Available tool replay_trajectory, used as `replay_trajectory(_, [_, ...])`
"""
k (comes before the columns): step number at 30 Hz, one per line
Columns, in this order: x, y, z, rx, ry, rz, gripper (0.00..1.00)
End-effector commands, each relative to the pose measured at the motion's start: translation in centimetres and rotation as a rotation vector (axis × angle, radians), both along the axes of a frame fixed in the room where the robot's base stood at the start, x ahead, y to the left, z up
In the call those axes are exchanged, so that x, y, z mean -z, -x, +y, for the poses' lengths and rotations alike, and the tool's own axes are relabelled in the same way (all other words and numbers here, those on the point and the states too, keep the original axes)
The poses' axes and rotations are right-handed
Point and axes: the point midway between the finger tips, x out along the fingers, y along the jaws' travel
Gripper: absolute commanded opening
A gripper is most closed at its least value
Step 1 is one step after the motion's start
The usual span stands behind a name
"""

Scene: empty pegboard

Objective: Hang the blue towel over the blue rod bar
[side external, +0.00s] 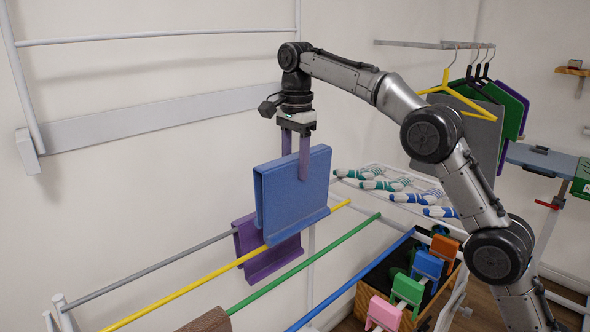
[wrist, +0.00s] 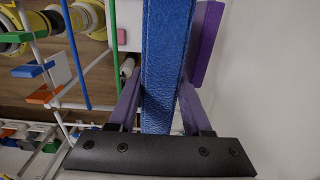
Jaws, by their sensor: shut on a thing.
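The blue towel (side external: 293,190) is a stiff folded slab, held upright. My gripper (side external: 295,165) points down and is shut on its top fold, with purple fingers on either side. The wrist view shows the towel (wrist: 165,60) between the fingers. The towel's lower edge overlaps the yellow rod (side external: 190,288) in the side view; I cannot tell whether they touch. The blue rod bar (side external: 345,285) is to the lower right, beyond the green rod (side external: 300,268), apart from the towel. Its visible length is bare.
A purple towel (side external: 262,262) hangs on the grey rod (side external: 160,264), close behind the blue towel. A wooden box (side external: 372,297) with coloured clips stands at the lower right. A rack with several socks (side external: 385,185) and hangers (side external: 446,85) are farther back.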

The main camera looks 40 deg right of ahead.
Motion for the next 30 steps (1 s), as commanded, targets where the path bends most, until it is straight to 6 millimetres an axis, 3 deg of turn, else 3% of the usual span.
replay_trajectory(11, [-0.1, 0.1, 0.0, 0.000, 0.000, -0.001, 0.16])
replay_trajectory(17, [-1.3, 1.8, 0.0, 0.000, 0.000, -0.003, 0.16])
replay_trajectory(20, [-2.4, 4.0, 0.1, 0.000, 0.000, -0.004, 0.16])
replay_trajectory(24, [-3.9, 8.3, 0.1, 0.000, 0.000, -0.005, 0.16])
replay_trajectory(30, [-4.8, 14.5, 0.1, 0.000, 0.000, -0.003, 0.16])
